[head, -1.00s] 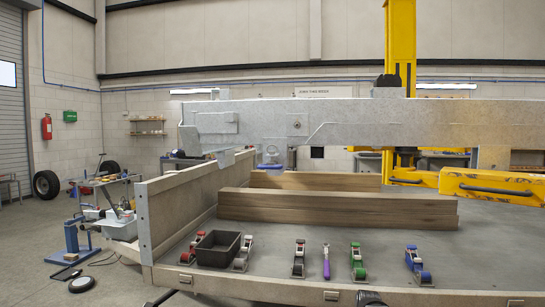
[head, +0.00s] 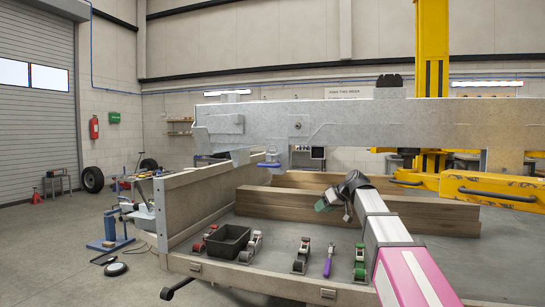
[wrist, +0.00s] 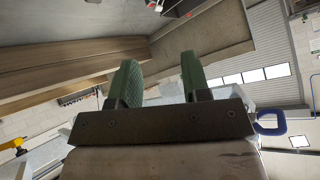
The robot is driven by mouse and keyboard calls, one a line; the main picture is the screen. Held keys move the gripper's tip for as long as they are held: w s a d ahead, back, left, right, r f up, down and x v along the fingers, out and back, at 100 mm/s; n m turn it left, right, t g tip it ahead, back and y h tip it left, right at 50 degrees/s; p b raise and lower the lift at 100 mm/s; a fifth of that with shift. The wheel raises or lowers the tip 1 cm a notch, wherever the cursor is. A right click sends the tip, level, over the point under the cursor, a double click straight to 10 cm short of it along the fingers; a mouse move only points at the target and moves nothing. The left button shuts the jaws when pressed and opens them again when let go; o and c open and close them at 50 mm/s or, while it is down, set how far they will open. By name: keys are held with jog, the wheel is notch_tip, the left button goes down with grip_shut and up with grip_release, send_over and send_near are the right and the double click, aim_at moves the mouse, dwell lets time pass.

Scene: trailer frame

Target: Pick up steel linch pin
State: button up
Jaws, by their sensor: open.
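I cannot make out a steel linch pin for certain in either view. A small round dark fitting (head: 298,125) sits on the side face of the grey galvanised beam (head: 350,125), too small to identify. My gripper (head: 335,207) is above the trailer bed, in front of the timber beams, with green fingertips. In the wrist view, my gripper's two green pads (wrist: 160,82) stand apart with nothing between them.
On the bed's front edge are a black tray (head: 228,241), several ratchet straps (head: 302,255) and a purple-handled tool (head: 328,260). Timber beams (head: 285,204) lie behind. A wooden side board (head: 200,205) stands left. A yellow lift (head: 432,50) stands behind.

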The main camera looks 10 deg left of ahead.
jog(key=s+a+r+n+y, duration=0.1)
jog(key=a+r+n+y, duration=0.3)
jog(key=r, duration=1)
jog(key=s+a+r+n, duration=0.2)
jog(key=a+r, duration=0.4)
jog(key=r, duration=0.7)
jog(key=shift+g, duration=0.3)
jog(key=x, duration=0.9)
jog(key=shift+w+a, duration=0.2)
jog(key=shift+a, duration=0.15)
grip_shut()
